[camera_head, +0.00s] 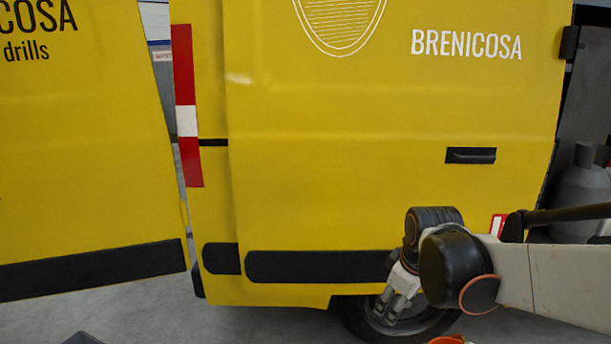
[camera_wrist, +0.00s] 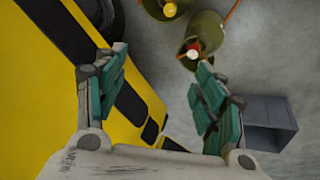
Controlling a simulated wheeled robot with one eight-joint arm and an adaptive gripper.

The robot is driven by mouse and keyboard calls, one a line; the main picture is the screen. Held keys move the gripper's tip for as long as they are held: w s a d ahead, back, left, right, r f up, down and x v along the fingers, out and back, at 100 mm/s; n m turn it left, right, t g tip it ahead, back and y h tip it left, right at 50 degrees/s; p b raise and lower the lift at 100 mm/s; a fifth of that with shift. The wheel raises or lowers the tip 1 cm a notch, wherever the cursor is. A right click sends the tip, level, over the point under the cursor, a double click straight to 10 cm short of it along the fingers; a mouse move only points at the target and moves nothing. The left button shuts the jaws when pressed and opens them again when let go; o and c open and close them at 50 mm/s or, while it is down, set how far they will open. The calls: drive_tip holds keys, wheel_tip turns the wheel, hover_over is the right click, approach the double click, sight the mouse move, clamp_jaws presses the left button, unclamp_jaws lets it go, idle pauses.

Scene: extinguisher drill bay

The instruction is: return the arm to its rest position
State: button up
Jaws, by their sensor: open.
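My arm (camera_head: 560,275) reaches in from the right edge in the head view and bends down at a black joint. My gripper (camera_head: 388,318) hangs below it, pointing down in front of the van's wheel. In the wrist view my gripper (camera_wrist: 160,110) is open, with teal pads on both fingers and nothing between them. Its fingers show against the floor and the van's yellow side.
A yellow van (camera_head: 340,180) fills much of the head view; a yellow panel (camera_head: 80,150) stands at left. The wrist view shows olive cylindrical objects (camera_wrist: 207,30) and a grey open box (camera_wrist: 268,112) on the floor. A grey gas cylinder (camera_head: 580,185) stands at right.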

drive_tip(key=s+r+m+t, duration=0.2)
drive_tip(key=s+m, duration=0.7)
drive_tip(key=s, duration=0.9)
drive_tip(key=shift+r+t, duration=0.4)
drive_tip(key=shift+s+d, duration=0.1)
drive_tip(key=shift+d, duration=0.05)
